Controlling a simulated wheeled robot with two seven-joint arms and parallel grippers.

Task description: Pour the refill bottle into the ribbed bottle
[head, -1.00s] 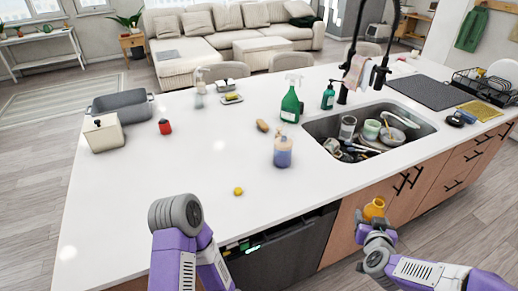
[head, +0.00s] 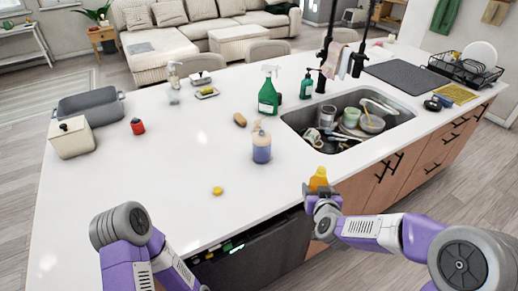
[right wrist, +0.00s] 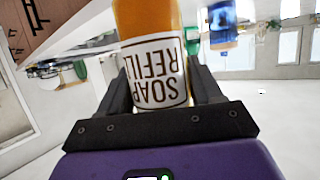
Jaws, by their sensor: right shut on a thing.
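My right gripper (head: 322,203) is shut on the orange refill bottle (head: 318,179), beside the counter's front edge, right of the pump bottle. In the right wrist view the refill bottle (right wrist: 152,30) stands between both fingers (right wrist: 158,92), its white label reading "SOAP REFILL" upside down. A pump bottle with a blue-purple body and pale pump (head: 262,148) stands upright on the counter, apart from the gripper. It seems to be the ribbed bottle, but ribs are hard to make out. My left gripper is out of view; only my left arm shows.
The sink (head: 345,125) with several dishes lies behind the right gripper. A green spray bottle (head: 268,97), a brown oblong thing (head: 240,119) and a small yellow thing (head: 217,190) are near the pump bottle. The counter's left middle (head: 170,165) is clear.

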